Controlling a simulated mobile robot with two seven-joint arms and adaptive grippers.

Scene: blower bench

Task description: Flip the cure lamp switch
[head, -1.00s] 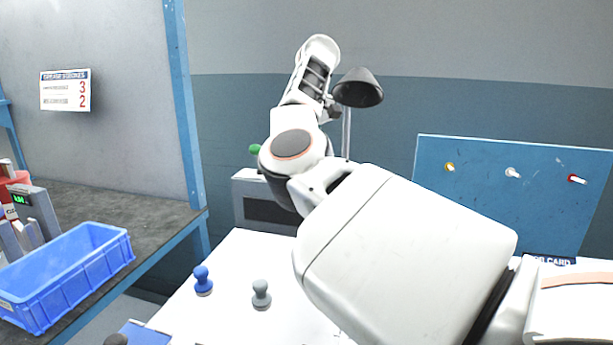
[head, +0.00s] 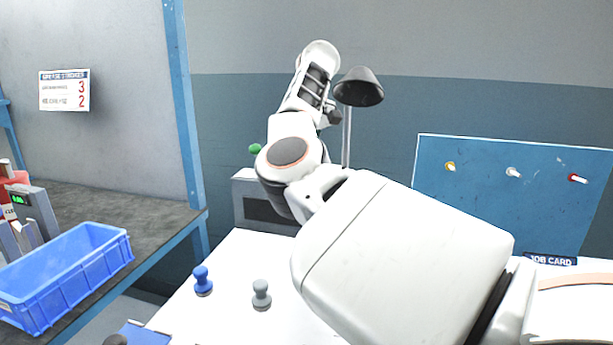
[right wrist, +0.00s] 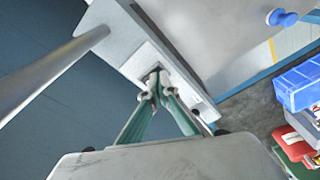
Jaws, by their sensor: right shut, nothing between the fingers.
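The cure lamp has a black shade (head: 358,87) on a thin grey pole (head: 346,140), seen behind my right arm in the head view. A light grey box with a dark front (head: 243,187) stands left of the pole. In the right wrist view a grey housing carries a white switch plate (right wrist: 137,64) with a small dark part at its middle. My right gripper (right wrist: 157,90) is shut and empty, its green fingers converging at that dark part. The fingertips hide most of the switch, so contact and switch position cannot be told. In the head view my arm hides this gripper.
A blue stamp-like knob (head: 202,282) and a grey one (head: 261,295) stand on the white bench (head: 235,262). A blue bin (head: 115,258) sits on the left table. A blue pegboard (head: 480,190) stands at right. A green ball (head: 255,149) shows beside my arm.

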